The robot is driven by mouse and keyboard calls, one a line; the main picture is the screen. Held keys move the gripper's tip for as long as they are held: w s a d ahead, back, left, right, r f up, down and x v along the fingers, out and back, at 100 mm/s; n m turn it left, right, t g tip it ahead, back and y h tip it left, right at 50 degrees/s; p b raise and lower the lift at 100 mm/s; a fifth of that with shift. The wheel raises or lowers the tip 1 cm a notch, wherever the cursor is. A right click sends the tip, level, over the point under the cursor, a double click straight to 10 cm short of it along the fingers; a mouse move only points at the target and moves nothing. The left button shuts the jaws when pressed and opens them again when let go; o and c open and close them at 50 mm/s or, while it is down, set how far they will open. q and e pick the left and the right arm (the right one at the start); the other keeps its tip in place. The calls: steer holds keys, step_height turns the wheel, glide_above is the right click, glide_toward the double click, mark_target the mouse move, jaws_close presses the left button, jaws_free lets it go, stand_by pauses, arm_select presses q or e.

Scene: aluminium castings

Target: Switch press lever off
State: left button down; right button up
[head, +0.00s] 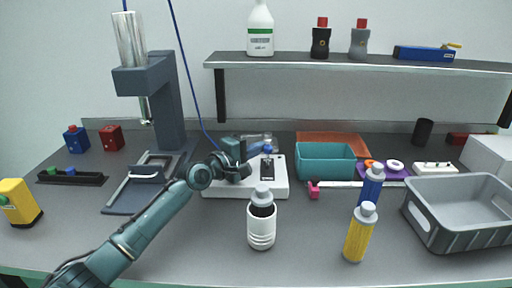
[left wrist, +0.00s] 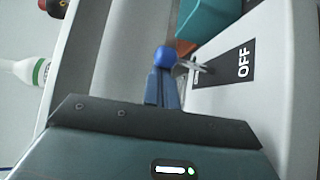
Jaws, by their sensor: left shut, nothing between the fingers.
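The press lever has a blue ball knob (head: 267,149) on a thin metal stem, on a white switch box (head: 220,191) with a black label plate (head: 267,172). In the left wrist view the blue knob (left wrist: 165,57) is just beyond my fingertips, and the stem runs right to a slot by the word OFF (left wrist: 243,62). My left gripper (head: 254,150) is beside the knob on its left. The left wrist view shows its fingers (left wrist: 158,75) shut and empty, overlapping the knob's lower edge; I cannot tell whether they touch. My right gripper is not in view.
The grey press (head: 168,100) stands behind left. A white bottle (head: 261,228) stands in front of the switch box. A teal bin (head: 325,162), yellow bottle (head: 358,238) and grey crate (head: 460,236) are to the right. A shelf (head: 350,62) runs above.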

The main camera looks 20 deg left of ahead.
arm_select(q)
steer(key=shift+s+d, duration=0.15)
steer(key=shift+s, duration=0.15)
steer(key=shift+s+f, duration=0.1)
steer(key=v, duration=1.3)
